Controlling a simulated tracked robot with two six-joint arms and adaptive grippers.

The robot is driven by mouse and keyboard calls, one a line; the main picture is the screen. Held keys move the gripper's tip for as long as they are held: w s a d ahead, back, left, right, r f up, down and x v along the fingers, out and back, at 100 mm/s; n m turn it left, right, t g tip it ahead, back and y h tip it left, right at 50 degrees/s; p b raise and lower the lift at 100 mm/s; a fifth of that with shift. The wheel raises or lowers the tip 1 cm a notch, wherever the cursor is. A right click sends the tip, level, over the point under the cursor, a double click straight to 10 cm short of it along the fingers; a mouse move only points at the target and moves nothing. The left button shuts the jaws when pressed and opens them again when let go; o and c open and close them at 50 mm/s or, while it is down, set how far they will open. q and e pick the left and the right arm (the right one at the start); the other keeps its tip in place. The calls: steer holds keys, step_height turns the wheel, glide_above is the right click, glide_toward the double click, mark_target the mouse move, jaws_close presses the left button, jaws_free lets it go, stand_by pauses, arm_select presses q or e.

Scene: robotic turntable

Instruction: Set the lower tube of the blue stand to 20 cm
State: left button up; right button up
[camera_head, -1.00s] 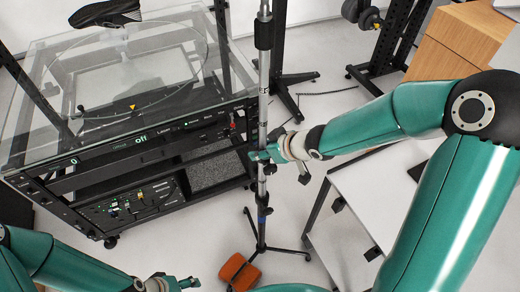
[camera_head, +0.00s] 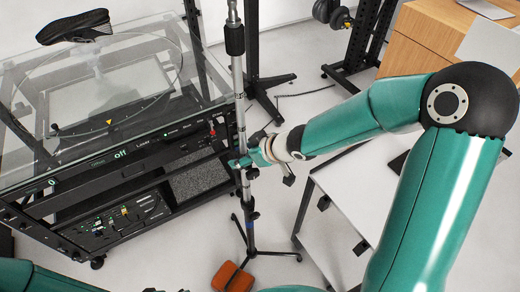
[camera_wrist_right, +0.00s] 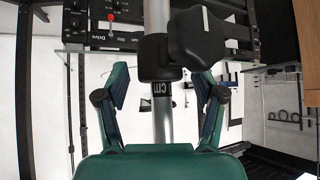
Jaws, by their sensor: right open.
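The stand (camera_head: 239,100) is an upright metal pole on a dark tripod base, with a blue band (camera_head: 253,216) low on it. My right gripper (camera_head: 243,162) is at the pole's lower part. In the right wrist view the gripper (camera_wrist_right: 162,88) is open, with a finger on each side of the tube (camera_wrist_right: 162,125). A black clamp collar (camera_wrist_right: 158,60) with a knob (camera_wrist_right: 209,38) sits just beyond the fingers, above a band marked "cm". Scale numbers are not readable. My left arm shows at the bottom left; its gripper is almost wholly cut off.
The glass-topped turntable (camera_head: 40,100) with a black shoe (camera_head: 75,27) on it stands left of the pole. A white table (camera_head: 345,205) is to the right, under my right arm. An orange object (camera_head: 232,277) lies on the floor near the tripod.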

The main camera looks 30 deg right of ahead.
steer(key=v, duration=1.1)
stand_by(0.4)
steer(key=shift+s, duration=0.1)
stand_by(0.4)
